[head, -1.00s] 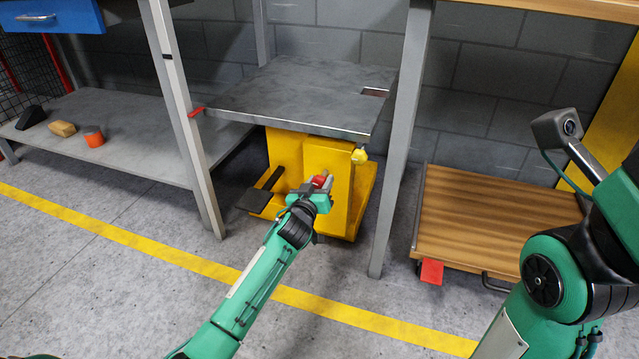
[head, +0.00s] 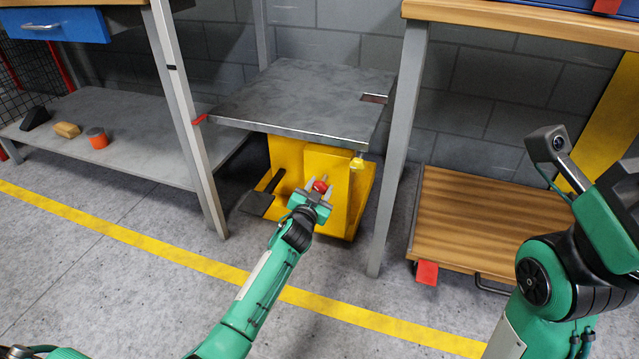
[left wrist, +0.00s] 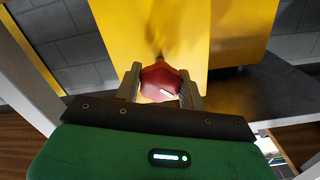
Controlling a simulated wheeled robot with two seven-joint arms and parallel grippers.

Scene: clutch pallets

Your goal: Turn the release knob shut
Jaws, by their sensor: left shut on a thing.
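The red release knob (head: 320,186) sits on the front of the yellow lift housing (head: 327,163), under the grey lift table. In the left wrist view the knob (left wrist: 160,83) is a faceted red piece with a white mark on its face. My left gripper (head: 317,188) reaches it from the front, and its two fingers lie on either side of the knob, shut on it. The left wrist view shows the fingers (left wrist: 161,88) flanking it. My right arm stands at the right; its gripper is out of view.
The grey lift table top (head: 300,95) overhangs the knob, with grey bench legs on both sides. A wooden platform cart (head: 490,222) with a red tab is at right. A shelf (head: 130,135) at left holds several small items. The floor in front is clear.

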